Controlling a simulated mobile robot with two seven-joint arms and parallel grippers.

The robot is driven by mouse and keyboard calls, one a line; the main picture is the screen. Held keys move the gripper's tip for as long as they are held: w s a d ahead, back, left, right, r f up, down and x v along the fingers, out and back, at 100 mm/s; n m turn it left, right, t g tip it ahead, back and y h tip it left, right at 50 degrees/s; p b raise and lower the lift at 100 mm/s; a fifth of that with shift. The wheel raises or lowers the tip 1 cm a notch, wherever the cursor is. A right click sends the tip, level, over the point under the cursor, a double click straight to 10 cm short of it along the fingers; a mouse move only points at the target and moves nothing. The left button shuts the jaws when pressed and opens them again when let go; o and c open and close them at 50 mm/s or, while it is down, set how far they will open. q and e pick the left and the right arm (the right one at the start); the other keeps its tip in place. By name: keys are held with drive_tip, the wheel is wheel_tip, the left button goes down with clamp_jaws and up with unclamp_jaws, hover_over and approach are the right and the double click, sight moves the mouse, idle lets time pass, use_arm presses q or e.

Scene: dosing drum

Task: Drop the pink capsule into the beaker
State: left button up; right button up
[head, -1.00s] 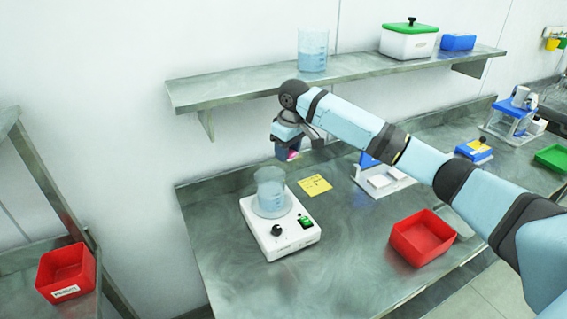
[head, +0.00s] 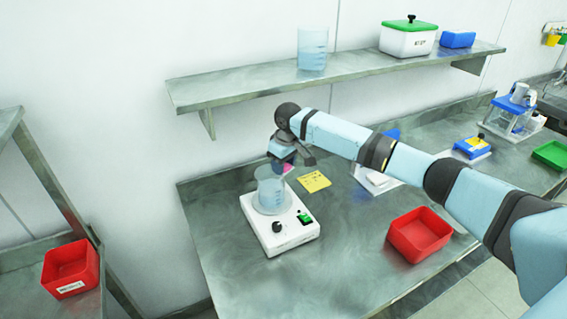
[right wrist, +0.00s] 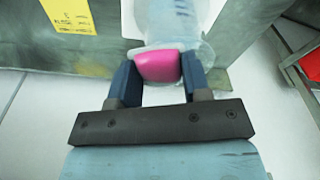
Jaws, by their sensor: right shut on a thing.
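My right gripper (right wrist: 160,80) is shut on the pink capsule (right wrist: 158,66), which sits between its two dark blue fingers in the right wrist view. In the head view the capsule (head: 287,168) shows as a small pink spot at the fingertips. The beaker (head: 271,190) is clear with bluish liquid and stands upright on the white stirrer plate (head: 283,237). The right gripper (head: 284,164) is just above and behind the beaker's rim. In the right wrist view the beaker (right wrist: 175,22) shows beyond the capsule. My left gripper is not in view.
A yellow note (head: 314,182) lies right of the beaker. A red bin (head: 420,252) stands at the front right of the bench. Another beaker (head: 313,48) and a green-lidded white box (head: 408,42) stand on the shelf (head: 250,90) above. The bench's front left is clear.

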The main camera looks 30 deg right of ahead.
sight(287, 168)
drive_tip(key=shift+f, duration=0.15)
drive_tip(key=shift+f+p, duration=0.3)
drive_tip(key=shift+f, duration=0.15)
drive_tip(key=o, duration=0.9)
drive_tip(key=shift+r, duration=0.1)
drive_tip(key=shift+r+b, duration=0.35)
drive_tip(key=shift+b, duration=0.15)
drive_tip(key=r, duration=0.4)
drive_tip(key=s+r, duration=0.1)
drive_tip(key=r, duration=0.3)
drive_tip(key=r+b, duration=0.1)
drive_tip(key=r, duration=0.3)
drive_tip(key=shift+s+d+r, duration=0.1)
drive_tip(key=shift+s+d, duration=0.1)
